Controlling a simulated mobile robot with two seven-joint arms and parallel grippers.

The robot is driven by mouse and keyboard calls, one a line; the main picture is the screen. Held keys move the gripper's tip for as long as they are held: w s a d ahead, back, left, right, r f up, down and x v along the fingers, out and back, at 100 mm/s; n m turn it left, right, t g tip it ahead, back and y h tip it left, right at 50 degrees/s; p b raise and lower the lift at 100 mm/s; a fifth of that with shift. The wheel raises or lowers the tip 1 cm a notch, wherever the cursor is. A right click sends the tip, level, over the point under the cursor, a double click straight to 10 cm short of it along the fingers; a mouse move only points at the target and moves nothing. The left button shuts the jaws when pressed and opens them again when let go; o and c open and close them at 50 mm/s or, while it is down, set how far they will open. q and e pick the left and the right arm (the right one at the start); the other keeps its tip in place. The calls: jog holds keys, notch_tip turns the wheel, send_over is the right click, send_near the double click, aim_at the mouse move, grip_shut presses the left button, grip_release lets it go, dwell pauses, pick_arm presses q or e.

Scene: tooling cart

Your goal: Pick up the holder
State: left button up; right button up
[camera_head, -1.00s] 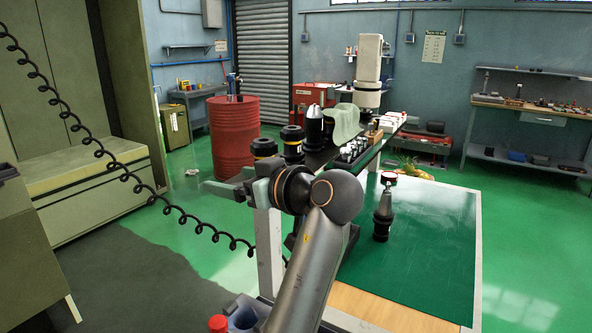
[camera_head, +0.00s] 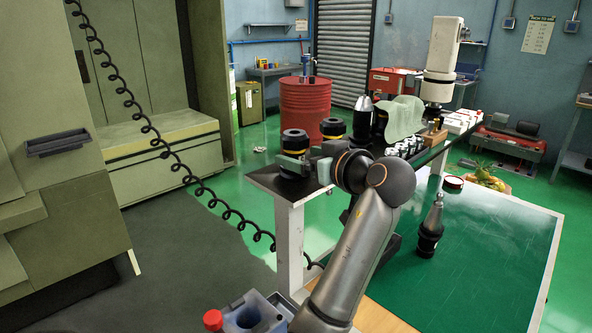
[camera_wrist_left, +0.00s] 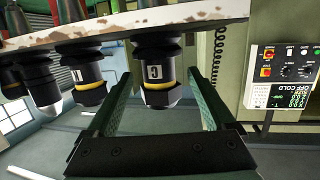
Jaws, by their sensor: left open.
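A black holder with a yellow band (camera_head: 295,141) stands upright at the near left corner of the dark cart top. It also shows in the left wrist view, which is upside down, as a holder with a white letter mark (camera_wrist_left: 155,68). My left gripper (camera_head: 301,164) is open at this holder, low on its body. In the wrist view the two green-grey fingers (camera_wrist_left: 158,88) lie on either side of it; I cannot tell if they touch it. A second banded holder (camera_head: 333,128) stands just behind, also seen in the wrist view (camera_wrist_left: 80,74). My right gripper is not in view.
A dark cone-nosed holder (camera_head: 362,116), a pale green cloth (camera_head: 401,118) and several small collets (camera_head: 408,146) stand further along the cart. A tapered tool (camera_head: 431,228) stands on the green mat (camera_head: 480,255). A red drum (camera_head: 305,107) is behind.

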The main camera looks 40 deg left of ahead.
pick_arm(q)
jog(key=p+x, duration=0.1)
jog(key=x, duration=0.5)
jog(key=shift+w+a+f, duration=0.15)
jog(key=shift+a+f, duration=0.05)
jog(key=shift+f, duration=0.05)
grip_shut()
dwell(0.5)
jog(key=shift+r, duration=0.2)
dwell(0.3)
